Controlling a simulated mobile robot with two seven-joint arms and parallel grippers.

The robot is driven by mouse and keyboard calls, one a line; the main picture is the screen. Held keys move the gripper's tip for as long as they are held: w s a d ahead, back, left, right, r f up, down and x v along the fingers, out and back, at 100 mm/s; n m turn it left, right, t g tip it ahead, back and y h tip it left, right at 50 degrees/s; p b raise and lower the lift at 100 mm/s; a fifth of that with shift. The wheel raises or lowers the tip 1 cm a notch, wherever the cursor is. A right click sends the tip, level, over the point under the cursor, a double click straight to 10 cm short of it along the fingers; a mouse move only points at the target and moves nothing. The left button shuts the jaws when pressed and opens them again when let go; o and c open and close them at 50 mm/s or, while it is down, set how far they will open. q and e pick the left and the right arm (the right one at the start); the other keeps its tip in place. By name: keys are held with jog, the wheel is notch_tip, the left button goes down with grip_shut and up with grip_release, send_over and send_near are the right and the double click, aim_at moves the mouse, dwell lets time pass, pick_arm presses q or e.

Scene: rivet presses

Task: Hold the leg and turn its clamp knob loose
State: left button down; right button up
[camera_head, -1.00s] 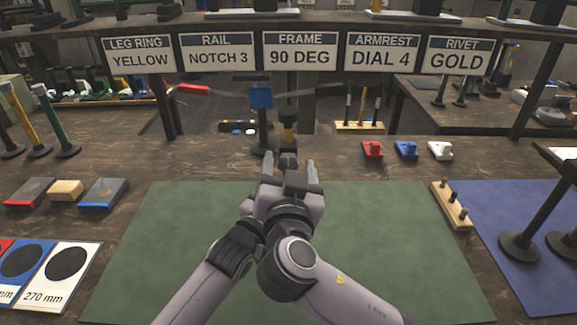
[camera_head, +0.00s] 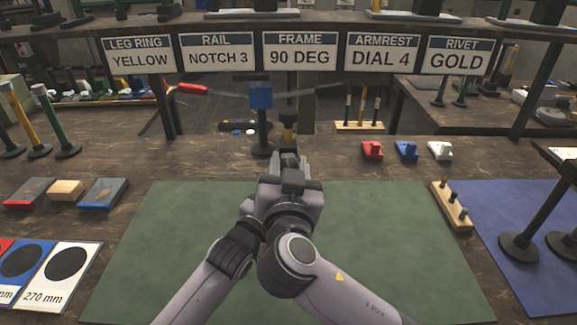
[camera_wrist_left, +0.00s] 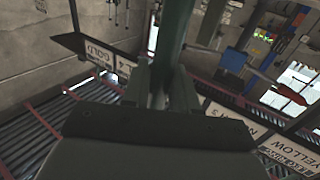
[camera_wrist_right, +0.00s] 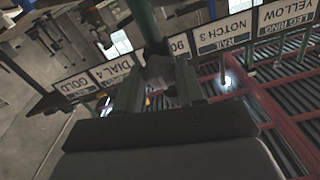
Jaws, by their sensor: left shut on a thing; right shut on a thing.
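My right gripper (camera_head: 289,160) is at the centre of the head view, above the back edge of the green mat, its fingers close together. In the right wrist view its fingers (camera_wrist_right: 158,90) are shut on a small dark block-like part, the clamp knob (camera_wrist_right: 160,70), in front of a green post, the leg (camera_wrist_right: 147,22). In the left wrist view the dark green leg (camera_wrist_left: 174,45) stands between the fingers of my left gripper (camera_wrist_left: 163,92), which is shut on it. In the head view the left gripper and most of the leg are hidden behind the right gripper.
A blue-headed press (camera_head: 261,96) with a red-handled lever stands behind the grippers. The green mat (camera_head: 400,250) is clear beside my arms. Red, blue and white blocks (camera_head: 407,151) sit at back right. Black posts stand on the blue mat (camera_head: 490,210); coloured legs (camera_head: 55,125) stand at left.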

jog(key=n, duration=2.6)
jog(key=shift+a+f, duration=0.2)
jog(key=shift+n, duration=0.3)
jog(key=o, duration=1.1)
jog(key=shift+c, duration=0.2)
jog(key=shift+s, duration=0.1)
jog(key=s, duration=0.7)
jog(key=shift+s, duration=0.2)
